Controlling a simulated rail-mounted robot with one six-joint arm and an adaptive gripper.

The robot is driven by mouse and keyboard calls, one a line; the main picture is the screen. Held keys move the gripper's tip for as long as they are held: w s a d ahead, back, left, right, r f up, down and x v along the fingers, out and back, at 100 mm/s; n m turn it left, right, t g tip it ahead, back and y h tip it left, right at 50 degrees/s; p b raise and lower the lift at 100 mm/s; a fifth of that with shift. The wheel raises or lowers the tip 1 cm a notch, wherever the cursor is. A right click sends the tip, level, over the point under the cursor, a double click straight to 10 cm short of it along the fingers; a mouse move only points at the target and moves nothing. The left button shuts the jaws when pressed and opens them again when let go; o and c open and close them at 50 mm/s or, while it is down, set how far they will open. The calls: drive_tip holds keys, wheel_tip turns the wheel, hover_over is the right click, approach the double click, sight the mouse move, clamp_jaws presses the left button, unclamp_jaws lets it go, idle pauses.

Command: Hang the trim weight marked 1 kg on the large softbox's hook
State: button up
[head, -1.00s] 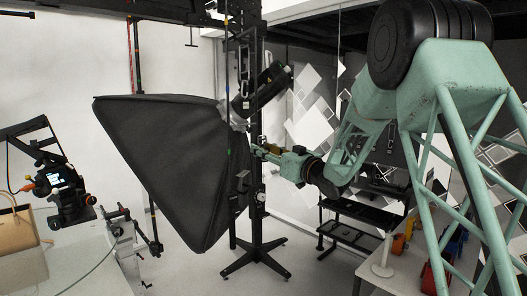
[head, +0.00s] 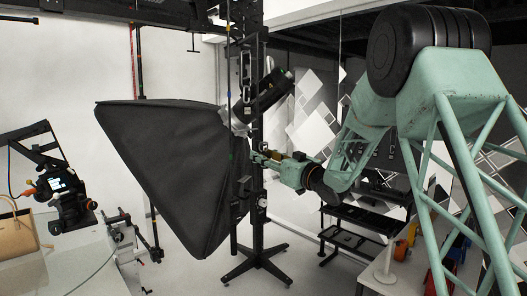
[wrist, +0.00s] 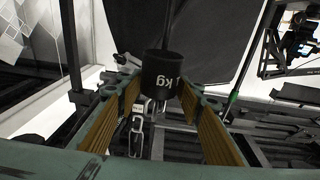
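The trim weight (wrist: 162,75) is a short black cylinder with white "1 kg" lettering, upside down in the wrist view. It sits between the fingertips of my gripper (wrist: 161,88), which appear closed on its sides. Pale metal links (wrist: 138,130) show below it in that view; what they attach to is unclear. The large softbox (head: 170,165) is a big black pyramid, also behind the weight in the wrist view (wrist: 185,30). My gripper (head: 262,158) is by the softbox's right rear edge in the head view. I cannot make out the hook or the weight there.
A camera rig (head: 62,195) and tan bag (head: 17,235) are at left. A black shelf unit (head: 350,235) and a table (head: 380,277) with coloured items are at right.

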drive_tip(key=shift+o, duration=1.4)
drive_tip(key=shift+w+a+f, duration=0.1)
drive_tip(key=shift+a+f, duration=0.1)
drive_tip(key=shift+a, duration=0.1)
drive_tip(key=shift+o, duration=0.2)
drive_tip(key=shift+s+d+r, duration=0.2)
drive_tip(key=shift+d+r, duration=0.05)
drive_tip(key=shift+d, duration=0.1)
drive_tip(key=shift+w+a+f, duration=0.1)
drive_tip(key=shift+w+f, duration=0.05)
drive_tip(key=shift+f, duration=0.1)
drive_tip(key=shift+s+d+r, duration=0.15)
drive_tip(key=shift+s+d, duration=0.1)
drive_tip(key=shift+d, duration=0.05)
drive_tip(key=v, duration=1.1)
drive_tip(key=shift+s+d, duration=0.2)
drive_tip(key=shift+s, duration=0.05)
